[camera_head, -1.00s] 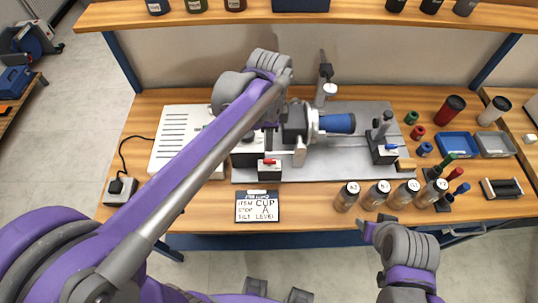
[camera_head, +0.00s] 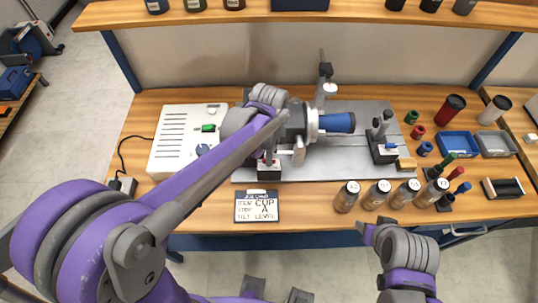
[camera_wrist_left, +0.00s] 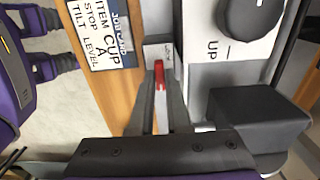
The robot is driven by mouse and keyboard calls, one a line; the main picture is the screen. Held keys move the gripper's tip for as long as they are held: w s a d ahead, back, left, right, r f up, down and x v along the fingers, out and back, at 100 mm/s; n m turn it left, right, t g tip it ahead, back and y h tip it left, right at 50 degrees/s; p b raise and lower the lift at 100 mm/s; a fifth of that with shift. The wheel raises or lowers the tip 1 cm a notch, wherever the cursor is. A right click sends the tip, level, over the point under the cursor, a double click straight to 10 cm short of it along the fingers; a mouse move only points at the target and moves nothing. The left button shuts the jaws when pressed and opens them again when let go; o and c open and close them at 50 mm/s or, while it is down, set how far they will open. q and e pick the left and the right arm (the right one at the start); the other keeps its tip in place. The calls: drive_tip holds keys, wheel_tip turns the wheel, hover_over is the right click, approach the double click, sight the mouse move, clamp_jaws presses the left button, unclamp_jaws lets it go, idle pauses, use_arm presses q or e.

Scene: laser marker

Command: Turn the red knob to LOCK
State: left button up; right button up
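The red knob (camera_head: 268,160) sits on a small white-topped block (camera_head: 269,174) at the front edge of the grey base plate, partly hidden by my left arm in the head view. In the left wrist view the red knob (camera_wrist_left: 158,74) shows at the tips of my left gripper (camera_wrist_left: 160,90). One finger is on each side of it, with a narrow gap between the fingers. I cannot tell whether they press on it.
A job card (camera_head: 257,207) lies in front of the block. A white control box (camera_head: 187,140) stands left, and a chuck with a blue cup (camera_head: 337,123) stands behind. Several steel cups (camera_head: 347,197) stand to the right. A large black dial (camera_wrist_left: 250,12) shows in the wrist view.

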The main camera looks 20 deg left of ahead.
use_arm(q)
clamp_jaws()
drive_tip(key=shift+n, duration=0.3)
drive_tip(key=n+b, duration=0.1)
drive_tip(key=n, duration=0.9)
drive_tip(key=shift+b, duration=0.35)
drive_tip(key=n, duration=0.3)
drive_tip(key=shift+n+b, duration=0.3)
drive_tip(key=shift+n, duration=1.8)
drive_tip(key=shift+o, duration=1.9)
unclamp_jaws()
